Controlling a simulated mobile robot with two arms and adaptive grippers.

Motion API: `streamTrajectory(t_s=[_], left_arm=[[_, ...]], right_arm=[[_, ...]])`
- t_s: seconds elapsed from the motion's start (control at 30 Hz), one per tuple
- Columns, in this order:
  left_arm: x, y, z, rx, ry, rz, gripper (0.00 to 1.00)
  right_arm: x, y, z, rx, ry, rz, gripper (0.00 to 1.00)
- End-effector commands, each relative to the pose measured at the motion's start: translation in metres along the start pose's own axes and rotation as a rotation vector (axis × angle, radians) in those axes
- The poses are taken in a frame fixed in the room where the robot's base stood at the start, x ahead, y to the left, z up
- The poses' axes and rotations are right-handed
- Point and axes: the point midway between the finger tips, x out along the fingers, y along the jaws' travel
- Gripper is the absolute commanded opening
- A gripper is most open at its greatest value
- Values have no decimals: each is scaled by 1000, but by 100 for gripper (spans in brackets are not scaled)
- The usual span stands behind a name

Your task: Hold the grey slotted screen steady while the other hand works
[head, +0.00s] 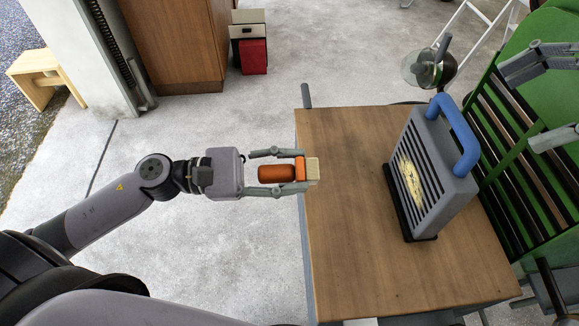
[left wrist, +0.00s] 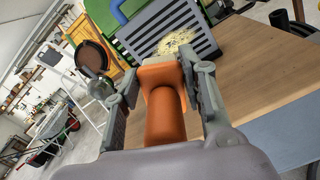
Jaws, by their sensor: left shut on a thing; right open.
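The grey slotted screen (head: 436,181) stands tilted in a black base on the wooden table, its blue handle (head: 455,132) on top. A pale yellow patch of debris (head: 411,179) covers part of its slots. In the left wrist view the screen (left wrist: 207,42) is beyond my gripper, partly hidden. My left gripper (head: 303,171) is shut on an orange-handled brush (head: 277,173) with pale bristles, over the table's left edge and apart from the screen. The brush also shows in the left wrist view (left wrist: 165,116). My right gripper (head: 516,105) is open and empty, right of the blue handle, not touching it.
The wooden table (head: 350,240) is bare left of and in front of the screen. A green slatted bench (head: 510,150) is close behind it at the right. A wooden cabinet (head: 175,45) and a red box (head: 253,57) stand at the back.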

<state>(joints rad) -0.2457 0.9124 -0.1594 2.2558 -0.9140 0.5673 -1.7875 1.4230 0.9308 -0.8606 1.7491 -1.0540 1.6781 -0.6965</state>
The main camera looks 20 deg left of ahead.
Motion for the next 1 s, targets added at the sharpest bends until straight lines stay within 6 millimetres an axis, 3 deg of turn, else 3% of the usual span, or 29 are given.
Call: streamTrajectory(t_s=[0.1,0.27,1.0], left_arm=[[0,0,0,0,-1,0,0],[0,0,0,0,-1,0,0],[0,0,0,0,-1,0,0]], right_arm=[[-14,-17,-3,55,3,-42,100],[-15,-24,-5,81,5,-58,100],[77,-28,-7,79,7,-56,100]])
